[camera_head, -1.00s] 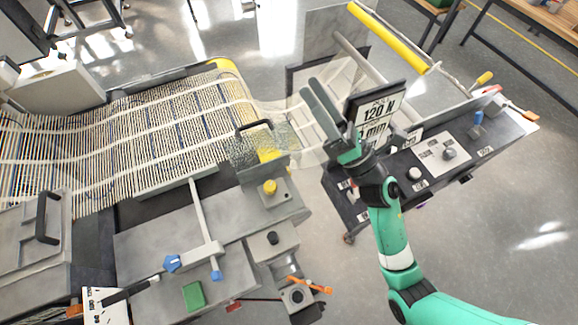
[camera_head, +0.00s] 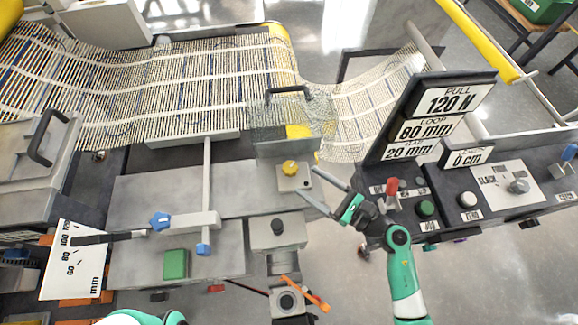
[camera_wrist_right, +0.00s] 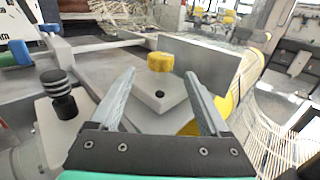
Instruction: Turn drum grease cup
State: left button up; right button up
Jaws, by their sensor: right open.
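A yellow knob-like cup (camera_head: 290,168), which I take as the grease cup, stands on a grey block (camera_head: 294,182) beside the mesh drum end. In the right wrist view the yellow cup (camera_wrist_right: 160,61) is upright, ahead of and between the fingertips, with the bare plate and a small black hole in front of it. My right gripper (camera_head: 306,181) is open and empty, just right of the cup in the head view; its fingers (camera_wrist_right: 160,75) appear apart from the cup. My left gripper is out of view; only a bit of my left arm shows at the bottom edge.
A black knob (camera_head: 277,226) stands on a block nearer the front. A guard with a black handle (camera_head: 288,92) rises behind the cup. The control panel (camera_head: 455,215) with buttons and signs is to the right. Open floor lies between machine and panel.

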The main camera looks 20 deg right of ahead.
aim_at(297, 173)
jog(key=b+x, duration=0.1)
jog(key=x, duration=0.7)
grip_shut()
